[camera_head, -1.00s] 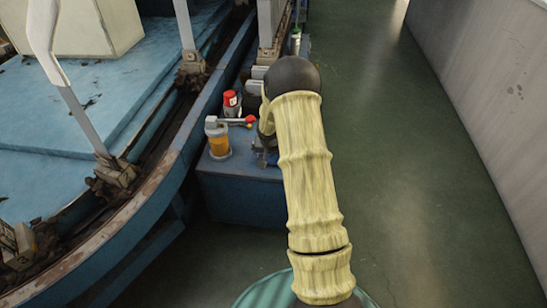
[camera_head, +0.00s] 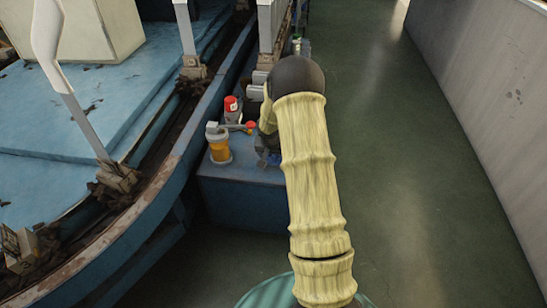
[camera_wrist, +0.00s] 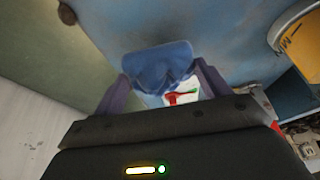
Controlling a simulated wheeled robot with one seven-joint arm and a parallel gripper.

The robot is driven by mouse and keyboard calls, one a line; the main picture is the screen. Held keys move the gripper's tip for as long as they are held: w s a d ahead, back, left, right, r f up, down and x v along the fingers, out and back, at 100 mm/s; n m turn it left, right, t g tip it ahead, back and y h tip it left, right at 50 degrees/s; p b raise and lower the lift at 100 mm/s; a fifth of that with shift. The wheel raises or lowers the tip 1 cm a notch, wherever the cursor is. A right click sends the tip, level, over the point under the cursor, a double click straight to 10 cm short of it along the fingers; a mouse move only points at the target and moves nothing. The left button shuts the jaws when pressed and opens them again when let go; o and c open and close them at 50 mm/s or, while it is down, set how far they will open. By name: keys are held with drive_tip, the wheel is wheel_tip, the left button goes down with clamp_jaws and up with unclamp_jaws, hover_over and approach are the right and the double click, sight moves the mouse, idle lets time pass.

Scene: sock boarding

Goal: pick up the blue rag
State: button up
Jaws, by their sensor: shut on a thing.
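The blue rag (camera_wrist: 158,66) shows in the wrist view between the two purple-grey fingers of my gripper (camera_wrist: 162,88). The fingers are shut on it, and it bunches up in folds between them. The blue surface of a cabinet lies behind it. I cannot tell whether the rag is clear of that surface. In the head view my gripper (camera_head: 266,150) is mostly hidden behind my yellow-sleeved arm, over the right part of the blue cabinet top. A small dark blue patch shows there, but I cannot tell if it is the rag.
On the blue cabinet (camera_head: 245,200) stand an orange container (camera_head: 219,150), a red-capped can (camera_head: 232,108) and a red-ended tool (camera_head: 249,127). A large blue machine (camera_head: 150,222) with white posts is at the left. Open green floor (camera_head: 420,220) and a grey wall (camera_head: 490,80) are at the right.

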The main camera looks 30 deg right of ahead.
wheel_tip(320, 180, up, 25)
drive_tip(key=p, duration=0.8)
drive_tip(key=shift+r, duration=0.1)
drive_tip(key=shift+o, duration=1.1)
drive_tip(key=shift+c, duration=0.6)
drive_tip(key=s+a+r+n+y+p, duration=0.1)
drive_tip(key=s+a+p, duration=0.3)
drive_tip(key=p, duration=0.5)
drive_tip(key=s+a+r+n+p, duration=0.3)
drive_tip(key=s+a+r+p, duration=0.1)
drive_tip(key=a+p, duration=0.4)
drive_tip(key=s+a+r+n+y+p, duration=0.1)
drive_tip(key=s+a+p, duration=0.3)
drive_tip(key=p, duration=0.7)
drive_tip(key=shift+a+r+n+t+y, duration=0.3)
drive_tip(key=shift+a+r+n+t, duration=0.1)
drive_tip(key=shift+a+r+n, duration=0.4)
